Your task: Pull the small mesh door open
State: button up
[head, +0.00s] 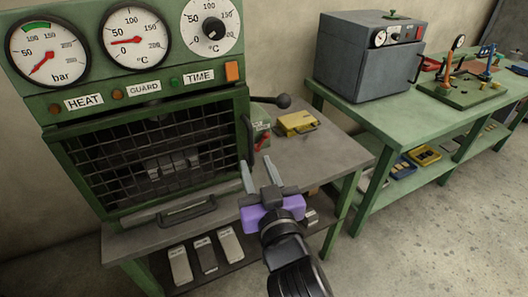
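The mesh door (150,150) is a dark wire grid in the front of a green machine with gauges. It looks shut, and several pale blocks show dimly behind it. A dark upright handle (247,137) runs along the door's right edge. My gripper (258,164) is purple and black with two pale grey fingers. The fingers are spread apart with nothing seen between them. They point toward the machine, just below the handle's lower end in the picture. I cannot tell how far they are from the handle in depth.
A black-knobbed lever (283,101) juts from the machine's right side near a yellow object (297,123) on the grey bench (325,150). A horizontal handle (187,211) sits below the mesh. A green table (440,115) with a grey box (365,60) stands right. Floor between is clear.

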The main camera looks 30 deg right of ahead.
aim_at(251, 149)
jog(key=shift+w+d+f+p, duration=0.15)
jog(key=shift+w+d, duration=0.15)
jog(key=shift+w, duration=1)
jog(key=shift+w+d+p, duration=0.2)
jog(key=shift+w+d, duration=0.15)
jog(key=shift+w, duration=0.9)
jog(key=shift+w+d+f+p, duration=0.15)
jog(key=shift+w+d, duration=0.15)
jog(key=shift+w, duration=1)
jog(key=shift+r, duration=0.1)
grip_shut()
